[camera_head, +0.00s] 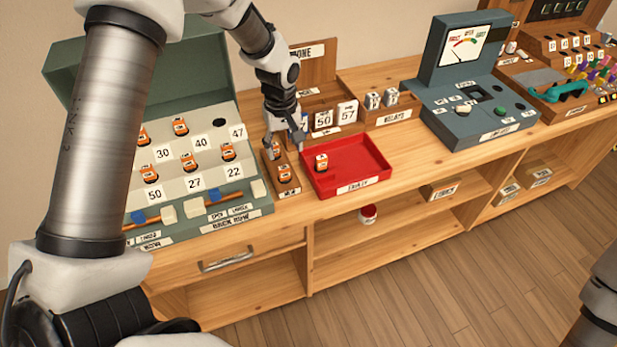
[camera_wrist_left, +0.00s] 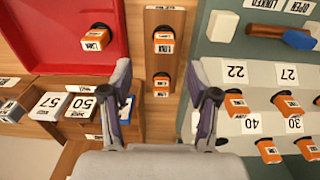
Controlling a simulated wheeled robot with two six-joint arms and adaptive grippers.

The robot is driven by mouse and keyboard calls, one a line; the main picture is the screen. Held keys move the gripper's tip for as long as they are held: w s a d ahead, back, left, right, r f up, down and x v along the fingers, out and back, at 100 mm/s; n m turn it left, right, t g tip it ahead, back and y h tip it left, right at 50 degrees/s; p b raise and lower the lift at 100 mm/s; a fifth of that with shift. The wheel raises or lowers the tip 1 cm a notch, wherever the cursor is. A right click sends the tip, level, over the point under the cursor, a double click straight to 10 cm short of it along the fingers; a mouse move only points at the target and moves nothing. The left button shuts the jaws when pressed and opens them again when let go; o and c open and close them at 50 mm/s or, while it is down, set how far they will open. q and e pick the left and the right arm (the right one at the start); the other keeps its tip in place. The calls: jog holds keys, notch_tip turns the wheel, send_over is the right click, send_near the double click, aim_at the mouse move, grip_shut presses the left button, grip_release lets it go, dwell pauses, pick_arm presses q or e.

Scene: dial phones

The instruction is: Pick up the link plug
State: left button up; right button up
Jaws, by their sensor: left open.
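Orange plugs with white labels are in view; the small print is hard to read, so I cannot tell for sure which is the link plug. Two sit in a narrow wooden holder (camera_head: 290,187): a front plug (camera_wrist_left: 163,40) and a rear plug (camera_wrist_left: 161,83). Another orange plug (camera_head: 321,162) stands in the red tray (camera_head: 375,172); it also shows in the left wrist view (camera_wrist_left: 95,40). My left gripper (camera_head: 285,143) is open above the rear of the holder.
A green switchboard (camera_head: 190,215) with several orange plugs and number cards stands close on the left. Number blocks (camera_head: 323,118) stand in a wooden rack behind the tray. A grey meter device (camera_head: 480,112) is further right. The shelf edge before the tray is clear.

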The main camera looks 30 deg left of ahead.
aim_at(284, 168)
pick_arm(q)
jog(key=f, duration=0.2)
jog(key=f+p, duration=0.1)
jog(key=f, duration=0.2)
jog(key=f+p, duration=0.1)
jog(key=f, duration=0.2)
jog(key=shift+s+a+f, duration=0.15)
jog(key=shift+a+f, duration=0.1)
jog(key=shift+a, duration=0.05)
jog(key=shift+a+f, duration=0.1)
jog(key=shift+f, duration=0.1)
jog(key=shift+r, duration=0.1)
jog(key=c, duration=1.1)
